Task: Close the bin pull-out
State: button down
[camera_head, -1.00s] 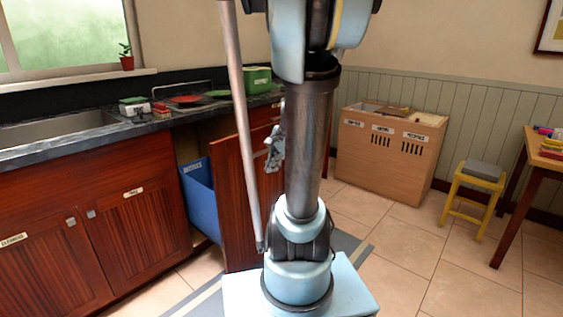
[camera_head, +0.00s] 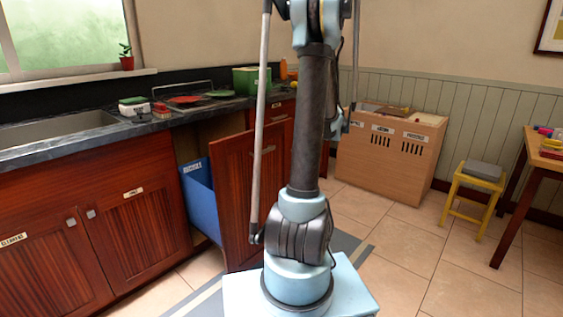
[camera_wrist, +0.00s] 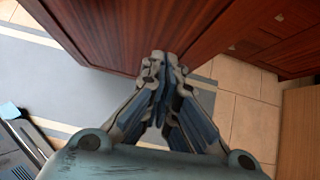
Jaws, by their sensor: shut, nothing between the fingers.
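The bin pull-out stands open from the cabinet row in the head view. Its dark red wooden front (camera_head: 236,205) is out in the aisle, with a blue bin (camera_head: 201,199) behind it, between front and cabinets. My gripper (camera_wrist: 163,62) is shut and empty in the wrist view. Its fingertips are close to a red wooden panel (camera_wrist: 130,25), which looks like the pull-out front; I cannot tell whether they touch it. In the head view my arm hides most of the gripper and part of what lies behind.
Closed cabinet doors (camera_head: 135,220) are left of the pull-out, under a dark counter (camera_head: 60,150). A wooden box unit (camera_head: 388,165) stands by the far wall. A yellow stool (camera_head: 473,195) and a table (camera_head: 535,160) are at the right. Tiled floor there is clear.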

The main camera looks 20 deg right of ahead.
jog(key=d, duration=0.1)
send_near(276, 163)
jog(key=shift+m, duration=0.4)
jog(key=shift+x, duration=2.3)
jog(key=shift+d, duration=0.15)
